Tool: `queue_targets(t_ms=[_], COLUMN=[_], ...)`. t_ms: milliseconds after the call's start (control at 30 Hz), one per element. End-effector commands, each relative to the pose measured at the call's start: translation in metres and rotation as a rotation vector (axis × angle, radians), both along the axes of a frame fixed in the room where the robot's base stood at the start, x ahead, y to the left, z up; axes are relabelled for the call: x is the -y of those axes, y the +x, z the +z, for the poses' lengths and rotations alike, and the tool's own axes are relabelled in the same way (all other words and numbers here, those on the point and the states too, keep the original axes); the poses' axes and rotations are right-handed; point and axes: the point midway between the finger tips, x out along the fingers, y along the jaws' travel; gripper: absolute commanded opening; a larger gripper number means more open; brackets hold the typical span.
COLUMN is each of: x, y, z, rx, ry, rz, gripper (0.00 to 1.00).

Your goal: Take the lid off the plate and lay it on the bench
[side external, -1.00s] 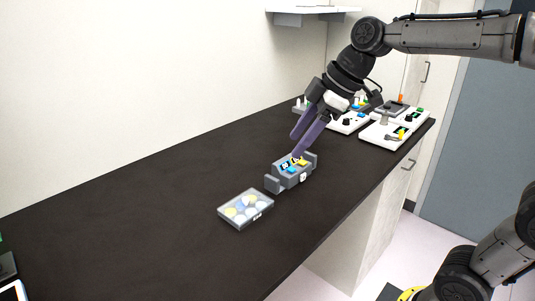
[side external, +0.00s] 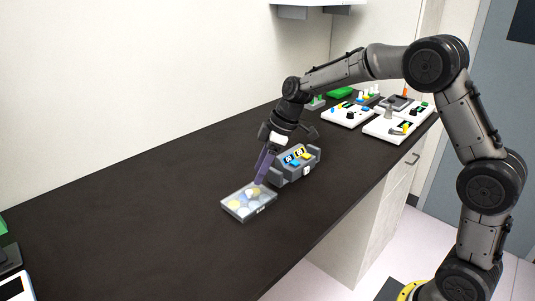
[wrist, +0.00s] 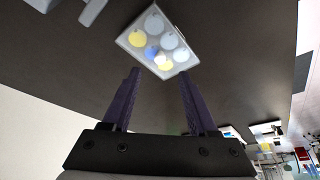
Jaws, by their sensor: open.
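The well plate (side external: 249,201) is a clear, shallow box with several round wells, some yellow and some pale, lying flat on the dark bench. In the wrist view the plate (wrist: 157,41) lies beyond the fingertips, between their lines. I cannot make out the lid's edge apart from the plate; a clear sheen covers the top. My gripper (side external: 262,181) has purple fingers and hangs over the plate's far side in the side view. In the wrist view the two fingers (wrist: 160,76) are wide apart with nothing between them.
A grey device (side external: 296,163) with blue and yellow displays stands right behind the plate, close to my gripper. White instruments (side external: 388,128) stand at the bench's far right end. The bench (side external: 130,220) is clear to the left and front of the plate.

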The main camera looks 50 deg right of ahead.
Motion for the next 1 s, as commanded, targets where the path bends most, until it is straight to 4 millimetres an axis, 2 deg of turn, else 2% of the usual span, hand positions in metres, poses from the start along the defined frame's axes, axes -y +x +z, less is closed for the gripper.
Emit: queue_targets(t_ms=[200, 400, 833, 867, 1000], x=[-0.011, -0.017, -0.019, -0.019, -0.019], y=[0.010, 0.016, 0.019, 0.019, 0.019], z=[-0.036, -0.057, -0.064, -0.064, -0.064], rx=[-0.002, -0.001, 0.002, 0.002, 0.002], ry=[0.000, 0.001, 0.000, 0.000, 0.000], rz=[0.002, 0.000, 0.001, 0.001, 0.001], gripper=[0.59, 0.59, 0.59, 0.56, 0.30])
